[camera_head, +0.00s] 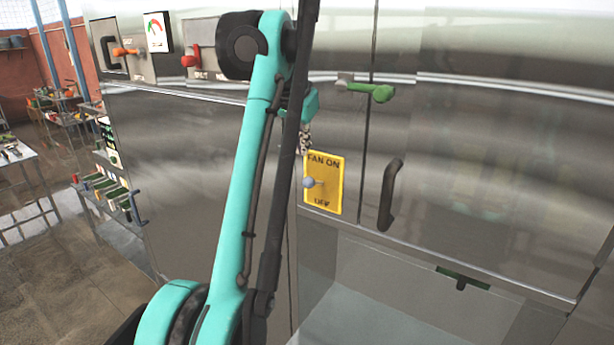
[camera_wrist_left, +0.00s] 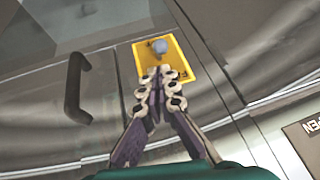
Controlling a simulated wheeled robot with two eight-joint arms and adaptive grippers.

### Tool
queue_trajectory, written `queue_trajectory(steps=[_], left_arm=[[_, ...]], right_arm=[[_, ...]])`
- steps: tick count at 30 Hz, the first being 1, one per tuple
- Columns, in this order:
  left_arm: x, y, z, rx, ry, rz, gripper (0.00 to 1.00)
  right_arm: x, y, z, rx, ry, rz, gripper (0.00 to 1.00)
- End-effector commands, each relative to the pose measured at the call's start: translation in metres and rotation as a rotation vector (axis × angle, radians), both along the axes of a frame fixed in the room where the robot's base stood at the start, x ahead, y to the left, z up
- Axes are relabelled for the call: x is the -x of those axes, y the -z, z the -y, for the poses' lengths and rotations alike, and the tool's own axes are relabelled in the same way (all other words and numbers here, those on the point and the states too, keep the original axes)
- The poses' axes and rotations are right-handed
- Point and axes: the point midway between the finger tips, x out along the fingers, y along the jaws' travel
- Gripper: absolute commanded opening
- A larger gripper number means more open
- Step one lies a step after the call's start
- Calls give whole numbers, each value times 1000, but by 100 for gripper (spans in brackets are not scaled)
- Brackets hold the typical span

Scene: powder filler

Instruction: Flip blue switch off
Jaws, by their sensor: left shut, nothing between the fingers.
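The blue switch is a small grey-blue knob (camera_head: 308,183) on a short stem. It sits on a yellow plate (camera_head: 335,196) marked FAN ON at the top and OFF at the bottom. The knob sticks out near mid-height in the head view; I cannot tell which setting it is in. My left gripper (camera_head: 304,138) is shut and empty, just above the plate and partly hidden by my own arm. In the left wrist view, the closed fingertips (camera_wrist_left: 162,74) overlap the plate (camera_wrist_left: 183,62), short of the knob (camera_wrist_left: 159,46). Contact cannot be told. My right gripper is out of view.
A black door handle (camera_head: 390,195) stands right of the plate. A green lever (camera_head: 380,93) is above it. An open clear-sided recess lies below.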

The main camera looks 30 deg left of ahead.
Motion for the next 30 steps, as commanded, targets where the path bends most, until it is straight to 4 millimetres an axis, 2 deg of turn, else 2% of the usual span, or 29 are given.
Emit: queue_trajectory(steps=[3, 9, 15, 21, 30], left_arm=[[-12, 25, -4, 0, 0, 0, 0], [-34, 60, -11, 0, 0, 0, 0], [-48, 86, -15, 0, 0, 0, 0], [-55, 98, -17, 0, 0, 0, 0], [-55, 99, -18, 0, 0, 0, 0]], right_arm=[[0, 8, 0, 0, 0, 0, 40], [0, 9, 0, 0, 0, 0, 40], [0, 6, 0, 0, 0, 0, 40], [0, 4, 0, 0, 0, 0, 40], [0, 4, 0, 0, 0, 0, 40]])
